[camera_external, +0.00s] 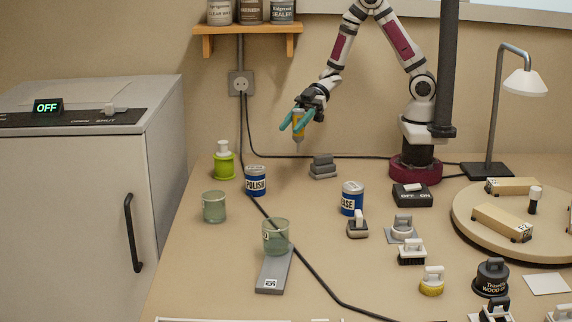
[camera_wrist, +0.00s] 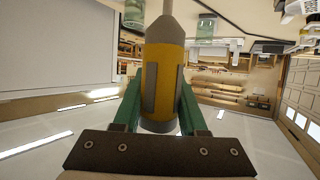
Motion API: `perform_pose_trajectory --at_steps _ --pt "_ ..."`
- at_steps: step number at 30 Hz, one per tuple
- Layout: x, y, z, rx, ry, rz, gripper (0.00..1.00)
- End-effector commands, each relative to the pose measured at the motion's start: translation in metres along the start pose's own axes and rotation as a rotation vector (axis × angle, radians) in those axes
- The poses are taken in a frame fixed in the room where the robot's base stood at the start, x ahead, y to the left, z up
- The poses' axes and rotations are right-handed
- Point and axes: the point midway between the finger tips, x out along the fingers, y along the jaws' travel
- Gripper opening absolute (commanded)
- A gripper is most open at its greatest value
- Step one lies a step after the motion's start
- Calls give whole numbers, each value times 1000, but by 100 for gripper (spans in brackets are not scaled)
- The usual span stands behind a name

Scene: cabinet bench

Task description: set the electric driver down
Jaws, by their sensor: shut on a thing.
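The electric driver (camera_external: 298,121) has a yellow and grey body and a thin shaft pointing down. My gripper (camera_external: 298,122) is shut on it and holds it in the air above the back of the bench, left of my base. In the wrist view the driver (camera_wrist: 165,65) stands between the green fingers of my gripper (camera_wrist: 163,95), its shaft toward the top of the picture. The shaft's tip is above the bench (camera_external: 200,285) and appears clear of it, though the exact height is hard to tell.
Stacked grey blocks (camera_external: 322,166) stand just right of the driver. A POLISH can (camera_external: 256,181), a green bottle (camera_external: 224,163) and another blue can (camera_external: 352,198) are nearby. Two glasses (camera_external: 214,207) stand further forward. A black cable (camera_external: 318,276) crosses the bench. A round board (camera_external: 465,222) lies at right.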

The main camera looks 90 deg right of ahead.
Motion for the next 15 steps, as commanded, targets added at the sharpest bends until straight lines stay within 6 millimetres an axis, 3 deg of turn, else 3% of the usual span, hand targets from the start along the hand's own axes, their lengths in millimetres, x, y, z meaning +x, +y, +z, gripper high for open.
perform_pose_trajectory --at_steps 2,9,15 --pt "2 -3 4 1 1 -1 0" --pt "74 -43 22 0 -2 -8 0" --pt "110 -60 30 0 0 1 0"
